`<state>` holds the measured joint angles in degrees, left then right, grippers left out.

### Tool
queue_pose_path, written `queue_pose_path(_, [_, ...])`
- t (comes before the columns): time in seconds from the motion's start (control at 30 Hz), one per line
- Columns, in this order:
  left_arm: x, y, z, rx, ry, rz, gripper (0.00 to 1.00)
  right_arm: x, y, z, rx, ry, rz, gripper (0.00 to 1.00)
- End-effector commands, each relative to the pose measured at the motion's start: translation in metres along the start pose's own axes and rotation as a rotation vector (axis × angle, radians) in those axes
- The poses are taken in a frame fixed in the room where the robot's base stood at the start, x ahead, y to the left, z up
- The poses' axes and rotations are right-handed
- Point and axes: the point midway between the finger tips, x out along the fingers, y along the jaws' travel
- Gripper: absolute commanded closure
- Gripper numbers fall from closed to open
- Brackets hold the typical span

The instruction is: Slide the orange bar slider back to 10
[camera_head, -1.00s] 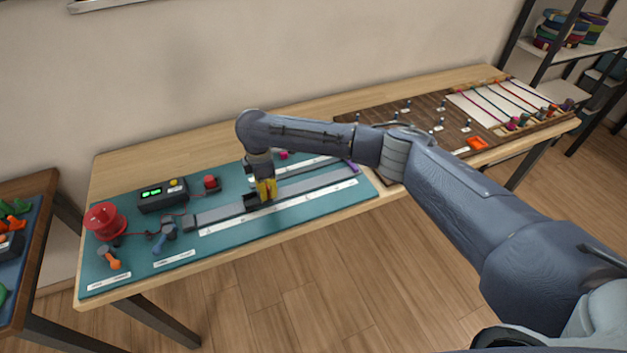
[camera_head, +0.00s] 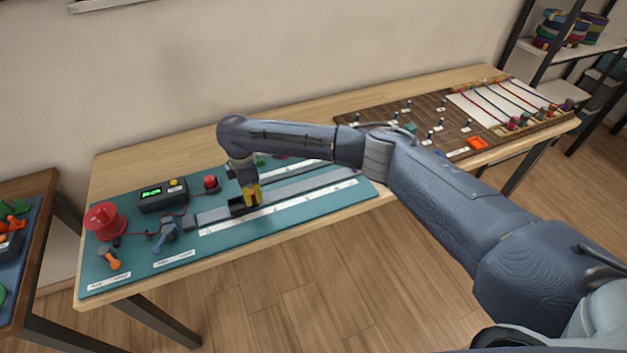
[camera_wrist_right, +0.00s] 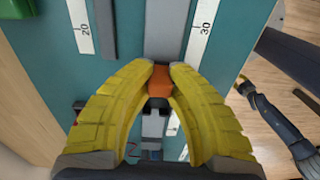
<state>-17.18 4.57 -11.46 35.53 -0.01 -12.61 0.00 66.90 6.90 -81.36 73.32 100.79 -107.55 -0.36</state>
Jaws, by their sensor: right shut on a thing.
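My right gripper (camera_head: 251,196) is over the grey rail (camera_head: 290,189) on the teal mat. In the right wrist view its yellow fingers (camera_wrist_right: 160,70) are shut on the orange slider (camera_wrist_right: 160,85), which sits between the fingertips over the grey rail (camera_wrist_right: 167,30). The slider itself is hidden by the gripper in the head view. A white scale strip (camera_wrist_right: 200,40) marked 30 runs to the right of the rail in the wrist view, and another strip (camera_wrist_right: 78,25) marked 20 is on the left. My left gripper is out of view.
On the mat (camera_head: 140,262), left of the rail, are a red spool (camera_head: 103,218), a dark box with a green display (camera_head: 162,196), a red button (camera_head: 210,182) and hand tools (camera_head: 165,238). A dark peg board (camera_head: 385,112) lies farther right on the table.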

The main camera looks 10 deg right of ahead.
Motion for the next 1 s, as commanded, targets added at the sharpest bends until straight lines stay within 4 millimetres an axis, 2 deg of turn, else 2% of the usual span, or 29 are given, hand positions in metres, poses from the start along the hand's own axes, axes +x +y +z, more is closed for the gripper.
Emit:
queue_pose_path(0.03, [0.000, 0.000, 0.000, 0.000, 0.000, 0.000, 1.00, -0.001, 0.000, -0.007, -0.002, 0.003, 0.002, 1.00])
queue_pose_path(0.7, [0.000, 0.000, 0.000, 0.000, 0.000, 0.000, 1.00, -0.001, 0.000, -0.068, -0.002, 0.002, 0.001, 1.00])
queue_pose_path(1.0, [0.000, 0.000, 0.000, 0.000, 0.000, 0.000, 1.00, -0.001, 0.000, -0.081, -0.001, 0.002, 0.001, 1.00])
